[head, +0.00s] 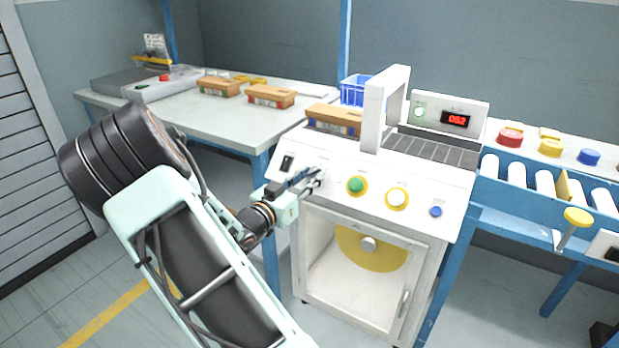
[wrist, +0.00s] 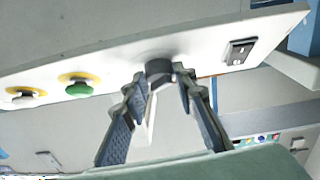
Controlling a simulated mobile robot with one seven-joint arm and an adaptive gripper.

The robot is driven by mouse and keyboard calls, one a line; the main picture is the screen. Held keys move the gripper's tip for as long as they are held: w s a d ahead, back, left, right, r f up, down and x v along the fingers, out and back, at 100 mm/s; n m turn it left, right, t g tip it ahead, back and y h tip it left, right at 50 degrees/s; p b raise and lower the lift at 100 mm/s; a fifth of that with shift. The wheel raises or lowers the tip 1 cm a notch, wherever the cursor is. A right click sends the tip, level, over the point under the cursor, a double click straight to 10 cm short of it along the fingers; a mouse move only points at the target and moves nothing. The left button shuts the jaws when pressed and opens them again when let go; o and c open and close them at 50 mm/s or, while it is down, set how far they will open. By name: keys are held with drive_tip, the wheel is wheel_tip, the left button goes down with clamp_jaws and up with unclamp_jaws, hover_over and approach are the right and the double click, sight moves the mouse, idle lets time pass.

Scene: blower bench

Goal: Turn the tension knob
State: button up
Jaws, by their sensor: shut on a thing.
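The tension knob (wrist: 158,70) is a small dark round knob on the white sloping front panel (head: 333,165) of the machine. In the wrist view it sits between the two fingertips of my gripper (wrist: 160,80). The fingers are shut on it, one tip on each side. In the head view my gripper (head: 312,181) reaches the panel from the left, between the black switch (head: 287,162) and the green button (head: 356,185). There the fingers largely hide the knob, and its turned angle cannot be read.
A white button (head: 397,198) and a blue button (head: 436,211) sit farther right on the panel. A white arch (head: 385,105) and a red-lit display (head: 455,119) stand above. Below is a clear-fronted cabinet (head: 350,270). A roller conveyor (head: 545,185) lies right.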

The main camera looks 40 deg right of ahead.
sight(317, 172)
drive_tip(key=shift+c, duration=0.9)
